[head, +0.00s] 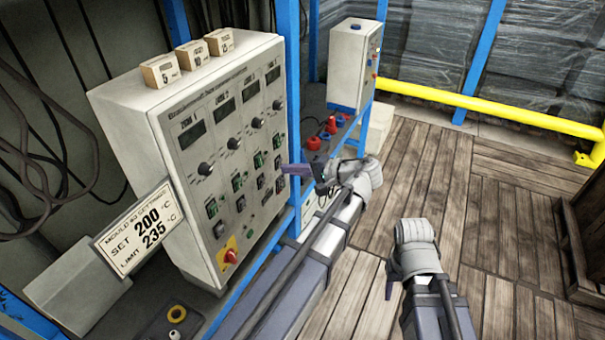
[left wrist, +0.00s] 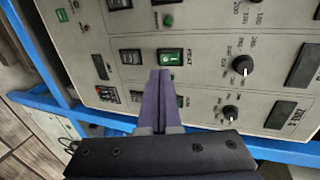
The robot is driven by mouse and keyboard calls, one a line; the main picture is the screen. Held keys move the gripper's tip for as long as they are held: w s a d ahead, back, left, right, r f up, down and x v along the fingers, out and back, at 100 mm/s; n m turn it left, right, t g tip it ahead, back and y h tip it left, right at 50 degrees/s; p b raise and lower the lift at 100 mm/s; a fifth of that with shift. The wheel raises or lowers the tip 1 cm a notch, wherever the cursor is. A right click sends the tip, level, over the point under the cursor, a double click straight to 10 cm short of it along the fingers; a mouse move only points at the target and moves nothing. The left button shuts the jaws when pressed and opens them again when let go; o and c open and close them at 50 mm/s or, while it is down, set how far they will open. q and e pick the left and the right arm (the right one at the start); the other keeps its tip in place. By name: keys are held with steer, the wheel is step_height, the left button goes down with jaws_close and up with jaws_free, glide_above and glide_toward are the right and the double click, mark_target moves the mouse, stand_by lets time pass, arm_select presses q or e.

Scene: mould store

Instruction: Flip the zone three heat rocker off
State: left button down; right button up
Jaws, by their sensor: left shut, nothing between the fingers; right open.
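The grey control panel (head: 185,215) has zone columns, each with a display, a knob and rockers. The zone three heat rocker (head: 258,160) is green in the head view. In the left wrist view this rocker (left wrist: 170,60), marked HEAT, shows green just beyond my fingertips. My left gripper (head: 284,169) is shut and empty, its purple fingers pointing at the panel; the fingertips (left wrist: 160,73) lie at the rocker's near edge. I cannot tell whether they touch it. The fingers partly hide the zone four rocker (left wrist: 181,101). My right gripper (head: 389,279) is open, over the floor.
A red emergency knob (head: 230,257) sits low on the panel. Three small labelled blocks (head: 193,56) stand on top. A set-point card (head: 138,229) is at the left. A blue post (head: 292,100) stands beside the panel. The wooden floor (head: 470,190) is open at right.

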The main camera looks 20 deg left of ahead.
mark_target(260, 167)
arm_select(q)
steer(key=b+x, duration=0.1)
steer(key=x, duration=0.6)
steer(key=shift+b, duration=0.35)
steer(key=shift+a, duration=0.1)
steer(key=shift+a+f+b, duration=0.15)
steer(key=shift+f+b, duration=0.4)
steer(key=shift+b, duration=0.4)
steer(key=shift+r+y, duration=0.3)
steer(key=shift+r, duration=0.05)
